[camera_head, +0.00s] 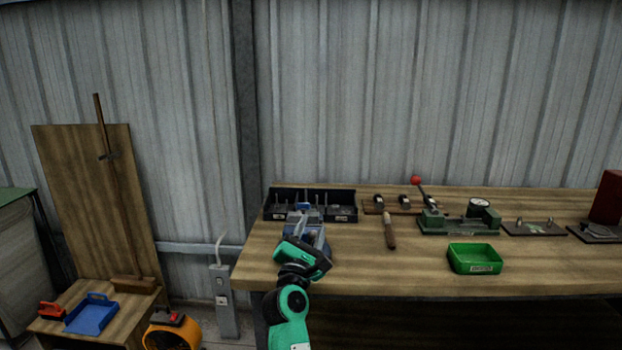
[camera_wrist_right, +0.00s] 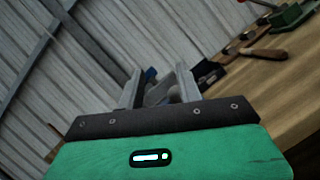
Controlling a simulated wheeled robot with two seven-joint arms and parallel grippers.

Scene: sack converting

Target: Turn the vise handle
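The blue-grey vise (camera_head: 289,230) sits at the left end of the workbench, partly hidden behind my right gripper (camera_head: 311,238). In the right wrist view the right gripper (camera_wrist_right: 160,78) has its two grey fingers apart. Between and just beyond them are a small blue part of the vise (camera_wrist_right: 151,74) and a grey piece. I cannot make out the vise handle clearly, nor whether a finger touches it. My left gripper is not in view.
On the wooden workbench (camera_head: 360,275), a black divided bin (camera_head: 345,214) stands behind the vise. A wooden-handled tool (camera_head: 389,232), a green fixture with a red-knobbed lever (camera_head: 450,222) and a green tray (camera_head: 474,259) lie to the right. The front middle is clear.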

